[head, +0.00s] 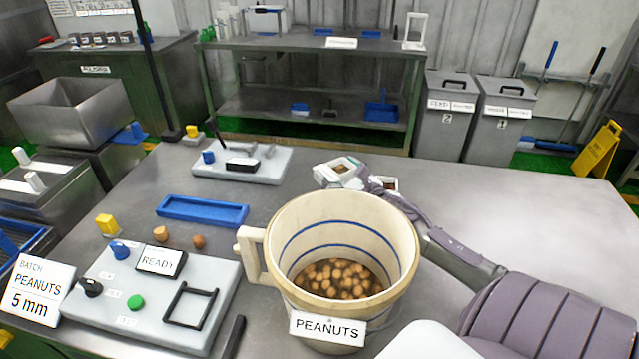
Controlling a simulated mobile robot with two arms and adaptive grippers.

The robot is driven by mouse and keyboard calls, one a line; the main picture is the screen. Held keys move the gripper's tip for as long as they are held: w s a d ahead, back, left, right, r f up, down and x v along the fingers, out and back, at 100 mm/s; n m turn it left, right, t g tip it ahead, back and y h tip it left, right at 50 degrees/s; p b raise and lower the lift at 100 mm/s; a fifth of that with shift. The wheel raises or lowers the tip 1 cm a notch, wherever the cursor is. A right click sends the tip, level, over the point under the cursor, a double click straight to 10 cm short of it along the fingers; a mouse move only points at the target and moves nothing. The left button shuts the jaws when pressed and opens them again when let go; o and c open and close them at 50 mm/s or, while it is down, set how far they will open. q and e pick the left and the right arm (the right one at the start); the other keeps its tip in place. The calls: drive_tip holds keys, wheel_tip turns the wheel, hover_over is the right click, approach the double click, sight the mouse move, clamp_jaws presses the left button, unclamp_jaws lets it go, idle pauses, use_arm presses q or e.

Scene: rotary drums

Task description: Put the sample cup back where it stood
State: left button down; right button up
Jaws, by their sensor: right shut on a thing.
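My right gripper (364,180) is behind the large cream tub, low over the table or near it. It is shut on a small white squarish cup (336,179) with brown contents, which looks like the sample cup. The fingertips and the cup's base are partly hidden. The cream tub (398,232), labelled PEANUTS and partly filled with nuts, stands at the front middle. My left gripper is not in view.
A blue tray (203,210) and a grey control panel (186,325) with a READY display lie left of the tub. A grey-white device (265,171) stands behind. Two loose nuts (160,233) lie near the panel. The table's right side is clear.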

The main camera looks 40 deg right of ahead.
drive_tip(key=w+f, duration=0.1)
drive_tip(key=w, duration=0.1)
drive_tip(key=w+f, duration=0.1)
drive_tip(key=w, duration=0.1)
drive_tip(key=w+f, duration=0.1)
drive_tip(key=w, duration=0.1)
drive_tip(key=shift+f, duration=0.3)
wheel_tip(320, 180, down, 3)
drive_tip(key=shift+f, duration=0.45)
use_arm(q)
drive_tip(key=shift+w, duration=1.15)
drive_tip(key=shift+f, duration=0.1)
use_arm(e)
drive_tip(key=shift+f+b, duration=0.2)
drive_tip(key=shift+b, duration=0.1)
drive_tip(key=o, duration=1.1)
drive_tip(key=shift+r, duration=0.1)
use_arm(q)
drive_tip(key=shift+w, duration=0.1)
